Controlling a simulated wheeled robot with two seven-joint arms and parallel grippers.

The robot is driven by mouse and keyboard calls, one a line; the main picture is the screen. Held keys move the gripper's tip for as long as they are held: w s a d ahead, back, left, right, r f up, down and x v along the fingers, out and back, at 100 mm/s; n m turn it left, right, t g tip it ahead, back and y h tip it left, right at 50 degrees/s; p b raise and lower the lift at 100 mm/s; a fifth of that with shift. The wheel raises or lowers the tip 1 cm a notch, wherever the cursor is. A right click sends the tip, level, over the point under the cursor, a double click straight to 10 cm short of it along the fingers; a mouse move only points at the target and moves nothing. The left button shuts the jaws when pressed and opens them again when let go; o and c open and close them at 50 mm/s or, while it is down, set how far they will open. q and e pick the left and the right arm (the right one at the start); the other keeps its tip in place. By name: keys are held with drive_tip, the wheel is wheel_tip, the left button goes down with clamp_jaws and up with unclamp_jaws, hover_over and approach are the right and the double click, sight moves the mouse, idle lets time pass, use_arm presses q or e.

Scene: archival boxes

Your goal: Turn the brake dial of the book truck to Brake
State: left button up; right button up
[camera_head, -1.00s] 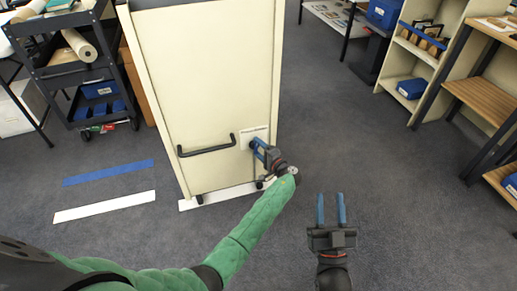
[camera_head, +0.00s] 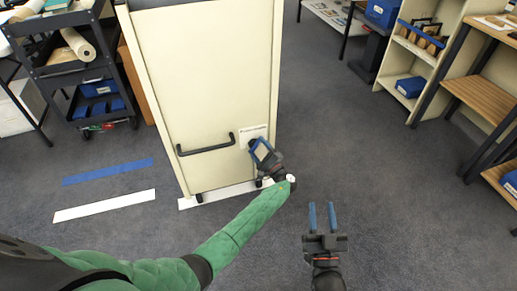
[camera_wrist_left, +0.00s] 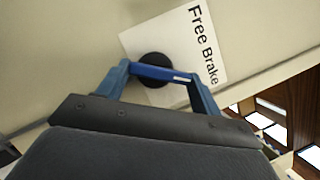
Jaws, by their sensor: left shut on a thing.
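The cream book truck (camera_head: 215,90) stands ahead, with a white label plate (camera_head: 256,131) low on its right side. In the left wrist view the plate (camera_wrist_left: 178,45) reads "Free Brake". The brake dial shows there as a blue bar (camera_wrist_left: 160,73) with a white mark, in front of a black round hub (camera_wrist_left: 153,60). The marked end points right, toward the side of the word Brake. My left gripper (camera_head: 262,150) is shut on the bar, also seen in the left wrist view (camera_wrist_left: 158,74). My right gripper (camera_head: 322,217) is open and empty over the floor.
A black handle (camera_head: 206,146) sticks out left of the plate. A dark cart (camera_head: 75,77) stands at the left, shelves (camera_head: 410,70) at the right. Blue (camera_head: 108,172) and white (camera_head: 104,206) strips lie on the floor. The carpet right of the truck is clear.

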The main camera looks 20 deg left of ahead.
use_arm(q)
drive_tip(key=shift+d, duration=0.1)
idle(0.3)
drive_tip(key=o, duration=1)
drive_tip(key=shift+v, duration=3.9)
